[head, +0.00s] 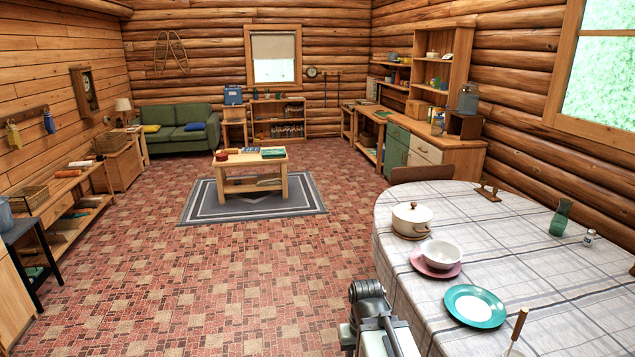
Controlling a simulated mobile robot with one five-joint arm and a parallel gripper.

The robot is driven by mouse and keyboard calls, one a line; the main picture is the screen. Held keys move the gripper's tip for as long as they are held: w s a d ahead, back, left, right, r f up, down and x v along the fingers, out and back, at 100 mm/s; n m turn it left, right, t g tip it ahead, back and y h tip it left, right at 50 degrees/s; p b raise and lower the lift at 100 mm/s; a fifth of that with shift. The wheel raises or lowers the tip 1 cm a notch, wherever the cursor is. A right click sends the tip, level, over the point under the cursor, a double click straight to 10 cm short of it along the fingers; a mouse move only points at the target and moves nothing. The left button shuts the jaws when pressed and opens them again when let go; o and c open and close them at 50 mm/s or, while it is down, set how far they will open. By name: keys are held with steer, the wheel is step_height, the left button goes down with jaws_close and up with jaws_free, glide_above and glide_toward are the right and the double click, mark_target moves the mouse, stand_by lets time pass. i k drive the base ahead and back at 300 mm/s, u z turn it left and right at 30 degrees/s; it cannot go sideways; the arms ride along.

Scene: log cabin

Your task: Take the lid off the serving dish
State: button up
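A cream serving dish (411,226) stands near the far left edge of the round table, on what looks like a brown mat. Its cream lid (411,211) sits on top, with a small dark knob at the centre. My folded arm shows at the bottom centre, beside the table's left edge. Its grey end, where my gripper (367,290) seems to be, is nearer to me than the dish and well apart from it. I cannot make out the fingers or whether they are open.
The table (540,260) has a checked cloth. A white bowl (441,253) on a pink plate (428,268) stands just in front of the dish. A teal plate (474,306), green vase (561,218) and shaker (589,238) are farther right. A chair (421,173) is behind. Floor left is clear.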

mark_target(413, 212)
steer(key=i, duration=3.25)
steer(key=u, duration=1.15)
